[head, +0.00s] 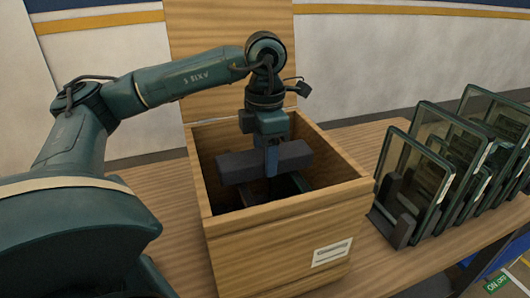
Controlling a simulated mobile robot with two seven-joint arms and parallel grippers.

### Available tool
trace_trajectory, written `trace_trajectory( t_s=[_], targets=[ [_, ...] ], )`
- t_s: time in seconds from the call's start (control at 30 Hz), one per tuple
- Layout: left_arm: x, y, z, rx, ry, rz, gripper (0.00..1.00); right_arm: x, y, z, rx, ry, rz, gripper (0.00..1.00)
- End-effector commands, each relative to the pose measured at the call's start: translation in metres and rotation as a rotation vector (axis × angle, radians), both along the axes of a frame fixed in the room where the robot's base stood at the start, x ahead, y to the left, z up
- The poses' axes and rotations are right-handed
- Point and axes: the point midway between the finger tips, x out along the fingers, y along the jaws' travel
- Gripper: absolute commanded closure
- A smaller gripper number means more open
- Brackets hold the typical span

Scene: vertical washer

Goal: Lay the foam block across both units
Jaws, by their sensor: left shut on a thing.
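A dark grey foam block (238,168) is held in my left gripper (271,170), which is shut on it near its middle. The block hangs level inside the mouth of an open wooden box (290,236). Below the block, dark shapes (292,186) show inside the box, probably the units, but shadow, the block and the gripper hide most of them. I cannot tell whether the block touches them. My right gripper does not show.
The box's lid (215,50) stands open at the back. A dark rack (398,222) with several glass-like panels (408,178) stands to the right on the wooden table (165,190). The box walls surround my left gripper closely.

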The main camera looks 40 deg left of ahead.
Motion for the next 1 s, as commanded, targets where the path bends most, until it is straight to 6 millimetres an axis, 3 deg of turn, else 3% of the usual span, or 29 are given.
trace_trajectory(
  t_s=[0.17, 0.2, 0.5, 0.8, 1.0],
  targets=[
    [0.0, 0.0, 0.0, 0.0, 0.0, 0.0, 0.72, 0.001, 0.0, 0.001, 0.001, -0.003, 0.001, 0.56],
    [0.0, 0.0, 0.0, 0.0, 0.0, 0.0, 0.49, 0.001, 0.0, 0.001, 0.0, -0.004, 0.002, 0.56],
    [0.0, 0.0, 0.0, 0.0, 0.0, 0.0, 0.25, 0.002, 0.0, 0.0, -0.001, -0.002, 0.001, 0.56],
    [0.001, 0.0, 0.004, 0.0, -0.001, 0.0, 0.25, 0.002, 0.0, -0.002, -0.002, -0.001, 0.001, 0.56],
    [0.001, -0.001, 0.035, -0.001, -0.004, -0.001, 0.25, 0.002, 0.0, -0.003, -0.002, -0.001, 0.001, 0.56]
  ],
)
